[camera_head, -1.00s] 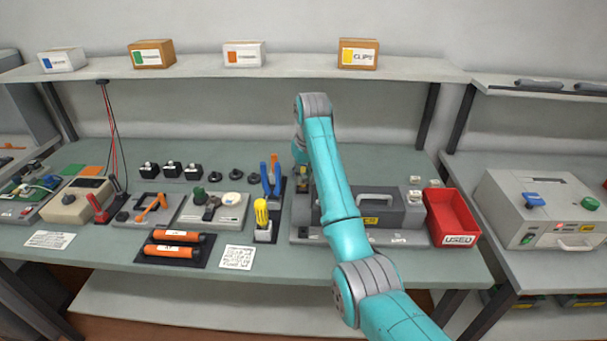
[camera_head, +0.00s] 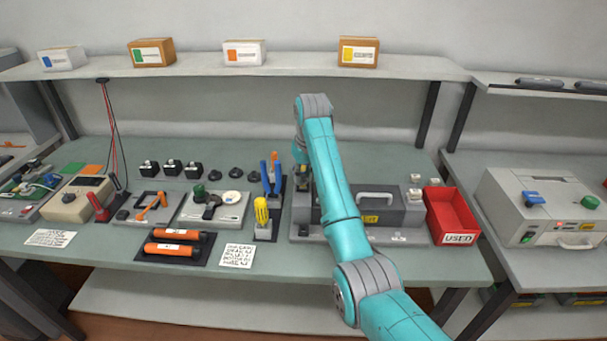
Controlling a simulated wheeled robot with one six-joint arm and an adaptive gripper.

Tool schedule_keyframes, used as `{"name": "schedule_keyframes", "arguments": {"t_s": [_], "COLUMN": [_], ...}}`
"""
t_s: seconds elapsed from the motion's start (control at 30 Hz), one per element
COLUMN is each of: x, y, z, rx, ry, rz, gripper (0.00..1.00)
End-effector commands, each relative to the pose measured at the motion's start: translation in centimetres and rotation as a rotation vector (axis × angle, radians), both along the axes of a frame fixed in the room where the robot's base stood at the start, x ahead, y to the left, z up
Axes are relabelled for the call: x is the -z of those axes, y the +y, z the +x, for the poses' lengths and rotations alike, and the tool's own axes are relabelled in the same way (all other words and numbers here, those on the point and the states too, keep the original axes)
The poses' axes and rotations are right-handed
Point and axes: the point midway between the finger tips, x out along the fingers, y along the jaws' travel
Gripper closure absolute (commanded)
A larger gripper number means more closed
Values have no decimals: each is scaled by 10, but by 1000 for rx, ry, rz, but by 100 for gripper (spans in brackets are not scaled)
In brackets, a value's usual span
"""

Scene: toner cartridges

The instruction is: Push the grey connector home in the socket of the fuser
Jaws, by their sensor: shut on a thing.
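The fuser (camera_head: 408,214) is a long dark grey unit with a grey carry handle and a yellow label. It lies on a light grey base plate at the right of the bench. My gripper (camera_head: 303,180) points down at the fuser's left end, partly hidden behind my teal arm. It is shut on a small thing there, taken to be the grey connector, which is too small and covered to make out. The socket is not clearly visible, so I cannot tell how deep the connector sits.
A red bin marked USED (camera_head: 452,216) stands right of the fuser. Orange rollers (camera_head: 175,248) lie at the front left. A shelf with boxes (camera_head: 358,51) runs behind.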

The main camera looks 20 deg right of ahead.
Motion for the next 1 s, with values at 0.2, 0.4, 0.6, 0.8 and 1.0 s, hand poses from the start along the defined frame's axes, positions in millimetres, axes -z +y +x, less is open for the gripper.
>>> {"name": "schedule_keyframes", "arguments": {"t_s": [0.2, 0.4, 0.6, 0.8, 1.0], "x": [3, 5, 8, 11, 11], "y": [0, 0, 0, 0, 0], "z": [0, 0, 0, 0, 0], "rx": [0, 0, 0, 0, 0], "ry": [0, 0, 0, 1, 1], "rz": [0, 0, 0, 0, 0], "gripper": [100, 100, 100, 100, 62]}}
